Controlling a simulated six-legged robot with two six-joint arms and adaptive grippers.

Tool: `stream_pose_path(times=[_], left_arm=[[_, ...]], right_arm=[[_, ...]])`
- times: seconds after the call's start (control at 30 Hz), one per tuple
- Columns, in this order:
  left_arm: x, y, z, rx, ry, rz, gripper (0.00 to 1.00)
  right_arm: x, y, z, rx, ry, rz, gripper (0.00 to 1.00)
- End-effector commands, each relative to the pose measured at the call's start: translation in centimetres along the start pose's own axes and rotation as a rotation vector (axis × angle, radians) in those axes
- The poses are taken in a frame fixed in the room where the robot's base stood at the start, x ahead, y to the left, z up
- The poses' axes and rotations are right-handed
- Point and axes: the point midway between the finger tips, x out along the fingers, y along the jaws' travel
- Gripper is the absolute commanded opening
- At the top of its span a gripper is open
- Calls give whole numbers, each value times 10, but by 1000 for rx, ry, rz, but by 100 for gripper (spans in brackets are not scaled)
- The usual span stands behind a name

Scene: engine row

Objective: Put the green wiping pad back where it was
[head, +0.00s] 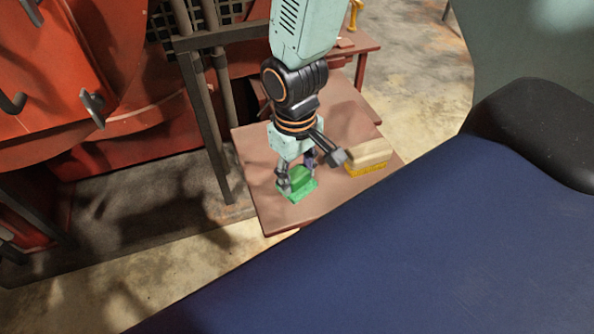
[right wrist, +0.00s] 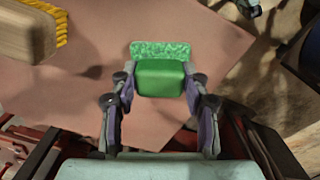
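The green wiping pad (head: 298,188) has a smooth green grip block over a speckled green base. It is at the small reddish-brown table (head: 262,205), near its front edge; I cannot tell whether its base touches the tabletop. My right gripper (head: 299,178) points down over it. In the right wrist view, the fingers of the right gripper (right wrist: 160,72) are against both sides of the grip block of the pad (right wrist: 161,79), with the speckled base (right wrist: 160,49) beyond. The fingers partly cover the pad in the head view. My left gripper does not show.
A brush with a wooden back and yellow bristles (head: 368,155) lies on the table right of the pad; it also shows in the right wrist view (right wrist: 28,32). Red machinery (head: 120,150) and dark posts (head: 205,120) stand close on the left. Bare tabletop lies behind the gripper.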

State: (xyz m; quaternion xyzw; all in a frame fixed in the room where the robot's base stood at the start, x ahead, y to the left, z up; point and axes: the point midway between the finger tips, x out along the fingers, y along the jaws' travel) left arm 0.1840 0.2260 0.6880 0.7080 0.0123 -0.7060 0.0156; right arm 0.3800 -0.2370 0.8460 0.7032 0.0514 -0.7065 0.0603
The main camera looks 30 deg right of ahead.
Motion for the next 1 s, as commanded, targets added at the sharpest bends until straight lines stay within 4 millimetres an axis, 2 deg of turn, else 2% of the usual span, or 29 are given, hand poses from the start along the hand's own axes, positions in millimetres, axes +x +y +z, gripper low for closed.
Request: stream_pose_path(times=[0.03,0.27,0.63,0.77,1.0], left_arm=[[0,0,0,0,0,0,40],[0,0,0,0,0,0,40],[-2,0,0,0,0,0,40],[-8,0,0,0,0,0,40],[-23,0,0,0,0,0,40]], right_arm=[[0,0,0,0,0,0,50],[0,0,0,0,0,0,69],[-5,0,0,0,2,0,69],[-24,0,-1,0,3,1,69],[-75,0,-1,0,4,1,69]])
